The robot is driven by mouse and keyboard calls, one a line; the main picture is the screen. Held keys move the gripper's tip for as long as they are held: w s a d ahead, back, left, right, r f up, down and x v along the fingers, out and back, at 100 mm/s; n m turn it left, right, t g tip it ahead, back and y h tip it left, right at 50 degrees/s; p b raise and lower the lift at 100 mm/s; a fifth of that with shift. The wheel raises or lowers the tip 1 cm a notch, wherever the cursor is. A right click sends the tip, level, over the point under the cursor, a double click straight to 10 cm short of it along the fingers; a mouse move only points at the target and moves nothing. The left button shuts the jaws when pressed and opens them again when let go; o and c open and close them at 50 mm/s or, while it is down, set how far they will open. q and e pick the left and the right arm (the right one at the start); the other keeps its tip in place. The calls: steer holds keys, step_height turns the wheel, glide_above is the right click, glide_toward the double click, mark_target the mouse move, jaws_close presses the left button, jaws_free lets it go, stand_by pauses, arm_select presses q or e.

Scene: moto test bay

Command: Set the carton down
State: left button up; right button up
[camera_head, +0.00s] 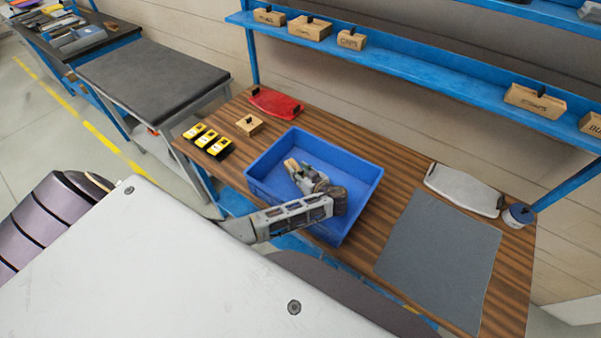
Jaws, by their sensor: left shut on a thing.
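A small tan carton (290,165) shows at the tip of my left gripper (296,172), which is shut on it. The gripper and carton are over the inside of the blue crate (262,161) on the wooden table. The gripper hides most of the carton, and I cannot tell whether the carton touches the crate floor. Another tan carton with a black tab (249,125) stands on the table to the left of the crate. My right gripper is not in view.
Several yellow-and-black boxes (207,139) and a red item (275,103) lie left of and behind the crate. A grey mat (438,257), a pale grey item (463,190) and a blue-lidded tub (518,215) are at the right. A blue shelf (425,68) with cartons runs above.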

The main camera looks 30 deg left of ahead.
arm_select(q)
steer(key=shift+f, duration=0.1)
steer(key=o, duration=1.1)
steer(key=shift+o, duration=0.2)
steer(key=shift+s+d+r, duration=0.3)
steer(key=shift+d, duration=0.3)
steer(key=b+v, duration=0.3)
steer(key=v, duration=0.7)
steer(key=shift+s+d+r, duration=0.15)
steer(key=shift+s+d, duration=0.05)
steer(key=shift+d, duration=0.1)
